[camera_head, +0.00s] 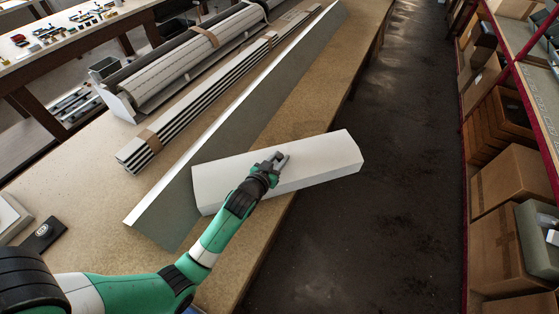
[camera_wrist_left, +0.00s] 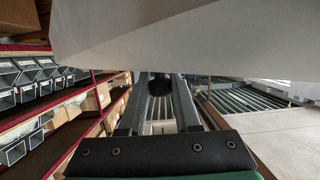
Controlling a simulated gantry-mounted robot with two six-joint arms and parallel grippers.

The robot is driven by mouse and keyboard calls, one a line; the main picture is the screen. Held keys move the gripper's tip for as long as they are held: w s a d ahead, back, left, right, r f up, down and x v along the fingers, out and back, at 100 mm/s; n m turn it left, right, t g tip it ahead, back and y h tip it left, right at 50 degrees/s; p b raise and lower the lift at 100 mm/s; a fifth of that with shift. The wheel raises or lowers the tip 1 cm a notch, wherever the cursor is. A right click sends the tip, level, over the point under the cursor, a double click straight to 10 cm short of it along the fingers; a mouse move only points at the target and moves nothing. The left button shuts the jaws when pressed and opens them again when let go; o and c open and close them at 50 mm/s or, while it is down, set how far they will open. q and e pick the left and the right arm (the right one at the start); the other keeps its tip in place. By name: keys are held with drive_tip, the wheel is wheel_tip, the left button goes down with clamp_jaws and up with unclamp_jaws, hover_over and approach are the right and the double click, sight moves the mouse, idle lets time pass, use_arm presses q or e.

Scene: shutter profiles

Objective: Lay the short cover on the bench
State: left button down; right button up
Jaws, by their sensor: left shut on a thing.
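The short cover (camera_head: 325,165) is a white, box-like profile in the head view. It is at the right side of the bench (camera_head: 85,195), partly past the bench's right edge. My left gripper (camera_head: 277,160) is shut on the cover near the middle of its length. In the left wrist view the cover (camera_wrist_left: 190,35) fills the top, with the left fingers (camera_wrist_left: 160,105) reaching toward it. Whether the cover touches the bench cannot be told. My right gripper is not in view.
A long grey-white profile (camera_head: 255,110) lies along the bench beside the cover. Left of it are strapped slats (camera_head: 215,95) and a rolled shutter in a housing (camera_head: 185,65). A small black item (camera_head: 44,234) lies front left. Shelves with boxes (camera_head: 512,180) stand across the aisle.

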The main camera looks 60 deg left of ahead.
use_arm(q)
drive_tip(key=shift+r, duration=0.2)
drive_tip(key=shift+f, duration=0.15)
drive_tip(key=c, duration=0.6)
unclamp_jaws()
drive_tip(key=shift+r, duration=0.2)
drive_tip(key=p+v, duration=0.2)
drive_tip(key=v, duration=1)
drive_tip(key=shift+f+p, duration=0.1)
drive_tip(key=shift+p, duration=0.25)
